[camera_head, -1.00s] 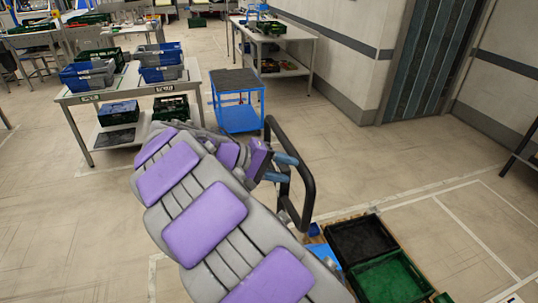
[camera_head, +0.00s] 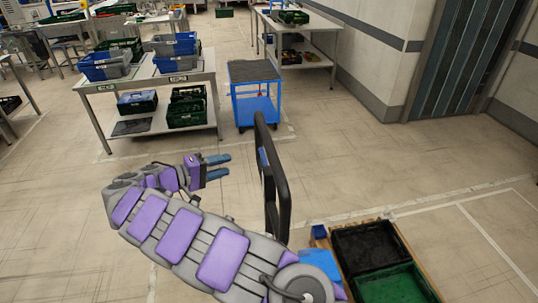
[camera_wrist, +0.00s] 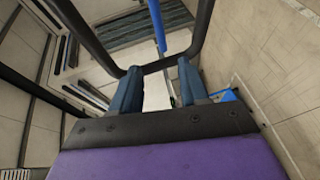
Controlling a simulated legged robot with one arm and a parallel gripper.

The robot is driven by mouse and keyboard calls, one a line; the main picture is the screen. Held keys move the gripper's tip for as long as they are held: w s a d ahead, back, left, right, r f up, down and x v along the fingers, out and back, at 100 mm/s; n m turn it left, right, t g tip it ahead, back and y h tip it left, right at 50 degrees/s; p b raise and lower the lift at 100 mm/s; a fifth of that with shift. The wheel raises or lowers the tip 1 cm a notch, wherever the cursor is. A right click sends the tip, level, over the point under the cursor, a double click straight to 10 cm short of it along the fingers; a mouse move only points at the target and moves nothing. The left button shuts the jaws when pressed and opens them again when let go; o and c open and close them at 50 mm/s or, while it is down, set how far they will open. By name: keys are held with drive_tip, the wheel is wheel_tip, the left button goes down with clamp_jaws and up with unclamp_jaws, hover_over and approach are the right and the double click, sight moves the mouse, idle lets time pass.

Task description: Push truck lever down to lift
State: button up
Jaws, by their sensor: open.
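The pallet truck's black loop handle (camera_head: 282,195) stands upright at the middle of the head view. A narrow blue piece (camera_head: 263,162), perhaps the lever, shows inside the loop. In the wrist view the handle (camera_wrist: 158,65) crosses beyond the fingers, and a blue bar (camera_wrist: 156,25) extends above it. My gripper (camera_head: 222,165) is left of the handle, its blue fingers pointing toward it with a gap between. The fingers are apart and empty in the wrist view (camera_wrist: 160,82). My arm hides part of the truck's base.
A black crate (camera_head: 338,255) and a green crate (camera_head: 357,290) sit on a wooden pallet at the lower right. A blue cart (camera_head: 241,102) and a table (camera_head: 150,80) with blue crates stand behind. The floor between is mostly clear.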

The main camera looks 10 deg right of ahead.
sight(261, 153)
drive_tip(key=b+x, duration=0.3)
drive_tip(key=x, duration=1.1)
drive_tip(key=shift+f, duration=0.15)
drive_tip(key=shift+w+d, duration=0.2)
drive_tip(key=shift+d, duration=0.05)
drive_tip(key=shift+w+f, duration=0.1)
drive_tip(key=shift+w+a, duration=0.15)
drive_tip(key=shift+a, duration=0.2)
drive_tip(key=shift+d, duration=0.45)
drive_tip(key=shift+c, duration=0.2)
drive_tip(key=shift+d, duration=0.35)
drive_tip(key=c, duration=0.3)
drive_tip(key=shift+a, duration=0.25)
drive_tip(key=c, duration=0.5)
drive_tip(key=shift+a, duration=0.3)
clamp_jaws()
